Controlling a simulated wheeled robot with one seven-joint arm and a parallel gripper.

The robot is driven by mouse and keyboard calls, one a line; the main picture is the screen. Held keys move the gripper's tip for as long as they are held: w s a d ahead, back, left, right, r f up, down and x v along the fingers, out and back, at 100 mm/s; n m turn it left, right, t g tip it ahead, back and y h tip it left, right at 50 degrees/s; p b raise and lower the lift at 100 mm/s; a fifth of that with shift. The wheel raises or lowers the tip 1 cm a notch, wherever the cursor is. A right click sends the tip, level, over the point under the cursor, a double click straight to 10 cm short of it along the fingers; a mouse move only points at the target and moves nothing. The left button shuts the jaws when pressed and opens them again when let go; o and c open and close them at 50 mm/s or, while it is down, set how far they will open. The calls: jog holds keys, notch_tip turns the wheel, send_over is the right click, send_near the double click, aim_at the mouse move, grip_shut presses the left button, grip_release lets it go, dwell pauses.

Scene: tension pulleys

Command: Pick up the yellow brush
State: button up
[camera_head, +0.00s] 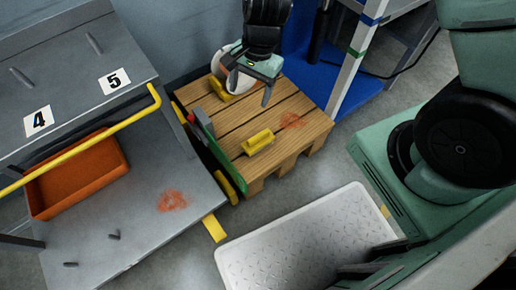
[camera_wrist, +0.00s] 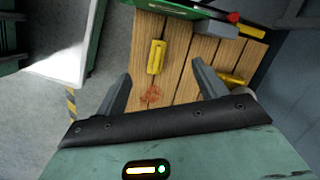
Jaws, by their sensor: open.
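A yellow brush (camera_head: 258,142) lies on the slatted wooden pallet (camera_head: 294,104), near its front edge. It also shows in the wrist view (camera_wrist: 156,57), beyond my fingers and a little left of the middle between them. My gripper (camera_head: 268,92) is above the back part of the pallet, behind the brush and apart from it. In the wrist view my gripper (camera_wrist: 161,82) has its two fingers spread wide with nothing between them. A second yellow object (camera_head: 219,88) lies at the back of the pallet and also shows in the wrist view (camera_wrist: 231,79), partly hidden by my right finger.
A green tool with a red part (camera_head: 199,122) lies along the pallet's left side. An orange bin (camera_head: 80,175) stands on the grey shelf unit (camera_head: 135,222) at left, under a yellow rail (camera_head: 110,130). A blue platform and light posts (camera_head: 352,60) stand behind right. Red smudges mark the pallet.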

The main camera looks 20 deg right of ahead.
aim_at(259, 135)
jog(key=d+f+m+b, duration=0.1)
jog(key=f+b, duration=0.1)
jog(key=f, duration=0.5)
jog(key=w+d+f+m+b, duration=0.1)
jog(key=d+f+m+b, duration=0.1)
jog(key=f, duration=0.5)
jog(key=w+d+f+m+h+b, duration=0.1)
jog(key=f+b, duration=0.3)
jog(key=f, duration=0.4)
jog(key=shift+d+m, duration=0.2)
jog(key=shift+m, duration=0.4)
jog(key=f+b, duration=0.1)
jog(key=f, duration=0.1)
jog(key=a+f+b, duration=0.1)
jog(key=f+b, duration=0.3)
jog(key=shift+s+a+f, duration=0.15)
jog(key=shift+s+a, duration=0.1)
jog(key=c, duration=1.1)
